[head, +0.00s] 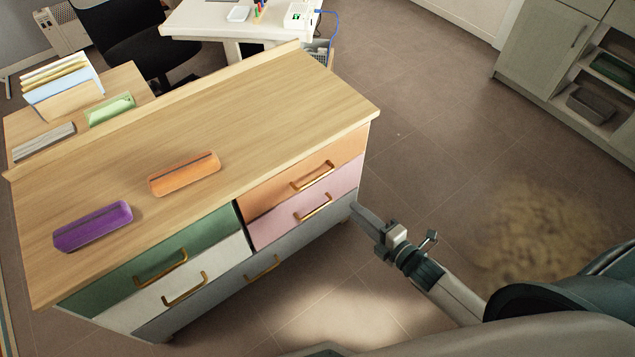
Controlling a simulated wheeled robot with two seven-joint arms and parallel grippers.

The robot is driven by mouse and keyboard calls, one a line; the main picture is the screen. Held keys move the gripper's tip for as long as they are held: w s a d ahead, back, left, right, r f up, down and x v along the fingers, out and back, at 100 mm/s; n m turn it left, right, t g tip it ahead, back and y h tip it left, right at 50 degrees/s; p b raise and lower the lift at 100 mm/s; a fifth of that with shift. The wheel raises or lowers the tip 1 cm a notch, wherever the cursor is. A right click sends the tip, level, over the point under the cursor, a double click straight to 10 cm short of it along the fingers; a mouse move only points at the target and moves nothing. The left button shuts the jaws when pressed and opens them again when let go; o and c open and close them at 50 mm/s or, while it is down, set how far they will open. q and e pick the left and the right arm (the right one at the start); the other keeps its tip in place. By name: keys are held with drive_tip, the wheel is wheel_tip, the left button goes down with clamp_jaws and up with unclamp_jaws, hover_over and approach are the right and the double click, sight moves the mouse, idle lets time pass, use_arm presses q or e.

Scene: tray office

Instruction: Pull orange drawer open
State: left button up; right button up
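The orange drawer (275,195) is the upper right drawer of the wooden-topped cabinet. Its front sits flush with the cabinet, so it looks shut. Its brass handle (313,176) is a bar that nothing holds. My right gripper (362,215) is to the right of the cabinet, lower in the picture than the handle and apart from it. It appears empty, and I cannot tell whether its fingers are apart. My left gripper is not in view.
A pink drawer (285,227) lies directly below the orange one. Green (140,272), white (150,308) and grey drawers (235,285) fill the rest of the front. Orange (183,178) and purple cases (92,232) lie on the cabinet top (270,100). Floor right of the cabinet is clear.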

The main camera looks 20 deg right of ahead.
drive_tip(key=shift+a, duration=0.1)
